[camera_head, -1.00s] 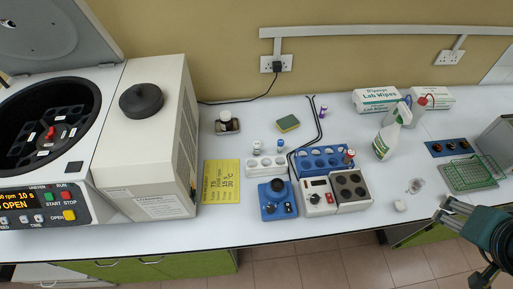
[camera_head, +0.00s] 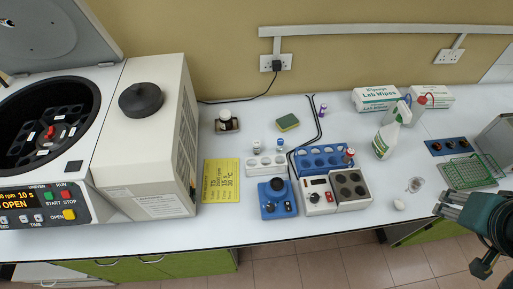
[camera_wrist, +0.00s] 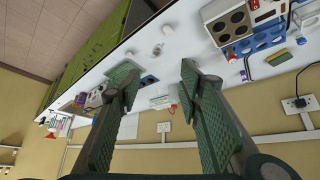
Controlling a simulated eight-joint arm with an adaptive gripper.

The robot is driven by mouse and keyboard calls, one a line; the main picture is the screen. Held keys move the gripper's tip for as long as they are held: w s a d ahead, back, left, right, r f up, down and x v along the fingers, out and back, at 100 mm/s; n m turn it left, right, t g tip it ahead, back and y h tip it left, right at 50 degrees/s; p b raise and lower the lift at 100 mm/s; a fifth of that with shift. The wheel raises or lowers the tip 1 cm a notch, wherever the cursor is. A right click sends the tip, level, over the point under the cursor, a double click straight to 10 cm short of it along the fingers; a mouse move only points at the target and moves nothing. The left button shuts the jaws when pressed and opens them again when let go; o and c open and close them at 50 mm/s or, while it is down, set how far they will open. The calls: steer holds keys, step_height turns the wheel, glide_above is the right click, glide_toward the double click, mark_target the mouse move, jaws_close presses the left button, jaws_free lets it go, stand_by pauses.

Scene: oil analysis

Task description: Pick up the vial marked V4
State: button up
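Several small vials stand on the bench, and no V4 marking can be read on any of them. Two light-capped vials, the left one (camera_head: 257,147) and the right one (camera_head: 280,145), are at the white rack (camera_head: 267,165). A red-capped vial (camera_head: 349,155) is at the right end of the blue rack (camera_head: 306,165); it also shows in the wrist view (camera_wrist: 231,57). A purple-capped vial (camera_head: 322,109) stands behind the racks. My gripper (camera_wrist: 158,75) is open and empty, its fingers wide apart. In the head view it is at the right, far from the vials.
A blue mixer (camera_head: 277,199) and a grey heater block (camera_head: 350,189) stand in front of the racks. An open centrifuge (camera_head: 45,130) fills the left.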

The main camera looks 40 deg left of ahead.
steer(key=w+a+n+g+y, duration=0.15)
steer(key=w+a+n, duration=0.6)
steer(key=a, duration=0.75)
steer(key=n+g+h, duration=0.2)
steer(key=n+g, duration=0.3)
steer(key=n, duration=0.8)
glide_above(256, 142)
steer(key=shift+m, duration=0.25)
steer(key=f, duration=2.2)
steer(key=shift+w+d+f, duration=0.1)
steer(key=shift+w+d, duration=0.2)
steer(key=shift+d, duration=0.1)
steer(key=shift+s+a+f, duration=0.25)
steer(key=shift+a+f, duration=0.1)
steer(key=shift+f, duration=0.15)
steer(key=shift+f, duration=1.15)
